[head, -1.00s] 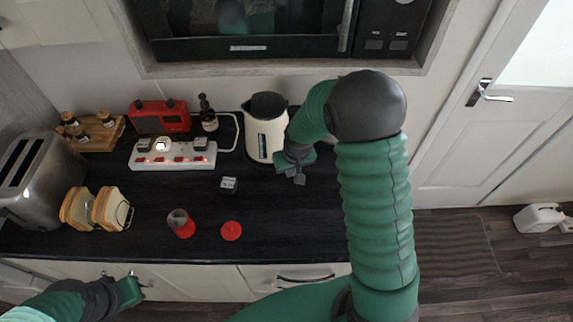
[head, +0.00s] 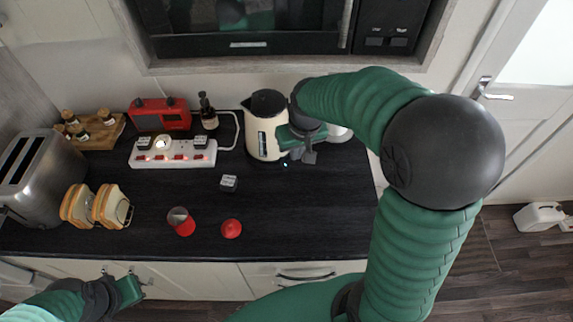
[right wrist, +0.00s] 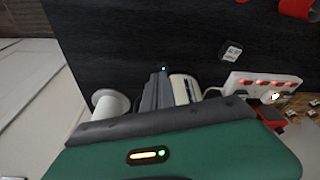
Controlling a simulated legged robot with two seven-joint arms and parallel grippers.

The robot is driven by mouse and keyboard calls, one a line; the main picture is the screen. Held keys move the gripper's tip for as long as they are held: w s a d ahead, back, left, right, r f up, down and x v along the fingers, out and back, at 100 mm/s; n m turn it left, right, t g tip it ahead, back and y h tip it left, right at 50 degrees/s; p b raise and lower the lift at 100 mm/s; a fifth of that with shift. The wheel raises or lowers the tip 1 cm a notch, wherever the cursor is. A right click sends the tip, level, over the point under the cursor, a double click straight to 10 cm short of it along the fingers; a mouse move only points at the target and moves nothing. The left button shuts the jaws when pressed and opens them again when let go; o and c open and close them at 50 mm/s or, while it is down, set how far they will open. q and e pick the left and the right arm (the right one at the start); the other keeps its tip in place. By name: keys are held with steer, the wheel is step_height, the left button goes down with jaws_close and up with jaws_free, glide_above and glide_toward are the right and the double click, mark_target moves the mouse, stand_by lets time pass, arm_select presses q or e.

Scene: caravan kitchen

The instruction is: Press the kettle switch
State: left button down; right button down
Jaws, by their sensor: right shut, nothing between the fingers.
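The cream kettle (head: 268,140) with a dark lid stands upright at the back of the black worktop. It also shows in the right wrist view (right wrist: 181,88). A small cyan light (head: 285,165) glows low at the kettle's front right; it shows in the right wrist view (right wrist: 164,68) beyond the fingertips. The switch itself is too small to make out. My right gripper (head: 309,157) is shut and empty, just right of the kettle; I cannot tell whether it touches. Its grey fingers show in the right wrist view (right wrist: 157,88). My left gripper (head: 140,284) is by the front cabinets.
A white power strip (head: 172,160) with lit red switches lies left of the kettle. A red radio (head: 160,115), dark bottle (head: 208,116) and toaster (head: 43,175) stand farther left. A white round object (head: 340,133) is partly hidden behind my right gripper. The worktop's front right is clear.

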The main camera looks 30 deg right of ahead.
steer(key=v, duration=0.3)
steer(key=shift+s+r, duration=0.1)
steer(key=shift+r, duration=0.1)
steer(key=s+a+f+n, duration=0.2)
steer(key=s+a+f, duration=0.7)
steer(key=a+f, duration=0.1)
steer(key=shift+n+y, duration=0.3)
steer(key=shift+n, duration=0.1)
stand_by(1.4)
